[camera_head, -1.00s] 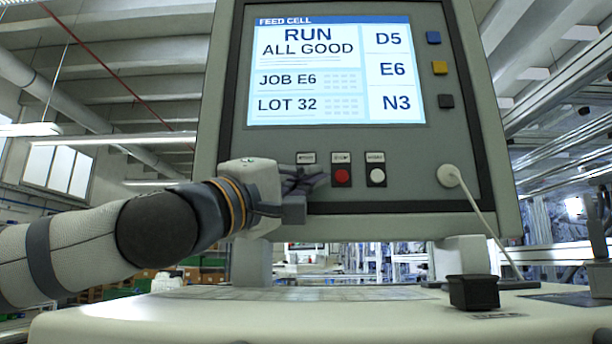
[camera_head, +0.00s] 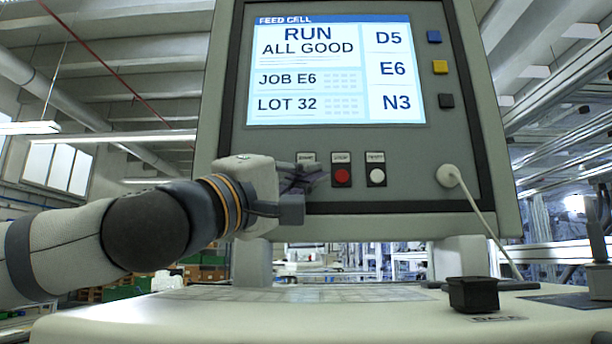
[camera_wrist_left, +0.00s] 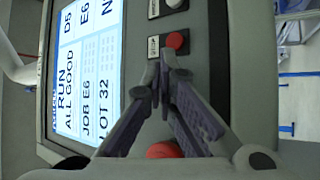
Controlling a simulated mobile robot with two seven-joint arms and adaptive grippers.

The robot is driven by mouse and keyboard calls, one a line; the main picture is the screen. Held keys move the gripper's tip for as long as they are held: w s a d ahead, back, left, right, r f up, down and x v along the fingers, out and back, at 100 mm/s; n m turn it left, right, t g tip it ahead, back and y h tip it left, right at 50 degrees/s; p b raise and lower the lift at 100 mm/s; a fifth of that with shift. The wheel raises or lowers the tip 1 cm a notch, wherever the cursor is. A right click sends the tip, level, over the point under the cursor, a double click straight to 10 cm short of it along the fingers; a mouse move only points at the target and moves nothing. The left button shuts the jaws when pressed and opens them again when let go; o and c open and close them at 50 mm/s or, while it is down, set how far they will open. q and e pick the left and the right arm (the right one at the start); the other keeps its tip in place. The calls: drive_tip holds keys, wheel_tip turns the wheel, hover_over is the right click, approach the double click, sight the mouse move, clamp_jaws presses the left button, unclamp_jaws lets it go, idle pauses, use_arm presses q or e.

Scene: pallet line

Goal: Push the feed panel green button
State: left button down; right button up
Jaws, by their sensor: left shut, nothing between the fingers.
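The feed panel (camera_head: 470,213) stands upright ahead, with its lit screen (camera_head: 335,70) reading RUN, ALL GOOD. Below the screen are a red button (camera_head: 342,176) and a white button (camera_head: 376,176), each under a label. A third label (camera_head: 306,157) is left of them; no green button shows, as my fingers cover the spot beneath it. My left gripper (camera_head: 312,182) is shut and empty before that spot; I cannot tell whether it touches. In the left wrist view its fingertips (camera_wrist_left: 163,77) meet near the red button (camera_wrist_left: 175,40). My right gripper is not in view.
A large reddish knob (camera_wrist_left: 164,150) shows behind the fingers in the left wrist view. Blue, yellow and black side buttons (camera_head: 440,67) line the screen. A cable plug (camera_head: 450,175) is at the right. A black box (camera_head: 473,293) stands on the pale counter (camera_head: 300,322).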

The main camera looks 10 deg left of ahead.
use_arm(q)
drive_tip(key=s, duration=0.3)
drive_tip(key=s+d+p, duration=0.1)
drive_tip(key=s, duration=0.1)
idle(0.8)
